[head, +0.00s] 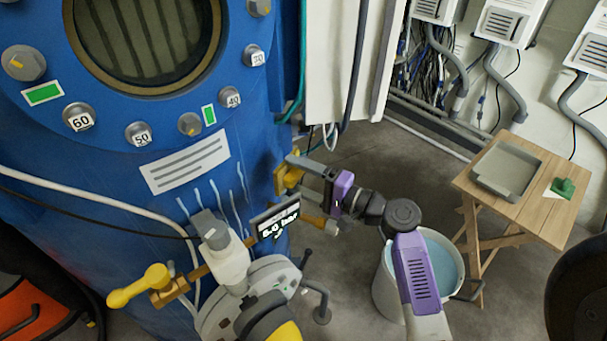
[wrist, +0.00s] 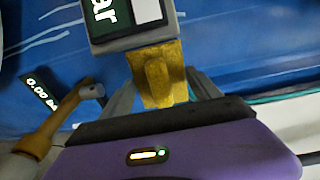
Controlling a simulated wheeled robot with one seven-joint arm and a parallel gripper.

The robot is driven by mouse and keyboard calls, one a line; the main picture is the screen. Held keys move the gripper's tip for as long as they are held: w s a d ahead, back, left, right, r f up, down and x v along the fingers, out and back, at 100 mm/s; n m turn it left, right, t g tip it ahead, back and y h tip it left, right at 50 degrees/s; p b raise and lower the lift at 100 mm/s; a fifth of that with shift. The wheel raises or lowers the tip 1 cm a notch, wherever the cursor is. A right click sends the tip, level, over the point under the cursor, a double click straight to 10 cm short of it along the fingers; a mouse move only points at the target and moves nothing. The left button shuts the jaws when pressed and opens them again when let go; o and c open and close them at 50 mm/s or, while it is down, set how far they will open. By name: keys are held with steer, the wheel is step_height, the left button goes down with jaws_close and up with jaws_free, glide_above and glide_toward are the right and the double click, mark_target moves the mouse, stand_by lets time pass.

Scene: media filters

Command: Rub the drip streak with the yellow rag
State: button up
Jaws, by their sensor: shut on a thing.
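My gripper (head: 299,172) is shut on the yellow rag (head: 287,180), which shows folded between the fingers in the wrist view (wrist: 160,78). The rag is at the right side of the blue tank (head: 140,200); I cannot tell whether it touches the surface. Several pale drip streaks (head: 236,208) run down the tank below the white label, left of the rag. Pale streaks (wrist: 45,41) also show at the left of the wrist view. The gauge display partly hides the tank near the rag.
The gauge display (head: 275,222) reading 5.0 bar stands close below the rag, with a yellow-handled valve (head: 140,287) to its left. A bucket of bluish liquid (head: 440,262) is behind my arm. A wooden table (head: 515,217) with a grey tray (head: 507,168) stands right.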

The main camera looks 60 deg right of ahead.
steer(key=shift+w+a, duration=0.15)
steer(key=shift+w, duration=1.2)
steer(key=shift+w+a, duration=0.15)
steer(key=shift+w, duration=1.2)
steer(key=shift+w+a, duration=0.15)
steer(key=shift+a, duration=0.1)
steer(key=shift+a+p, duration=0.35)
steer(key=shift+a, duration=0.95)
steer(key=shift+w, duration=0.25)
steer(key=shift+d, duration=0.1)
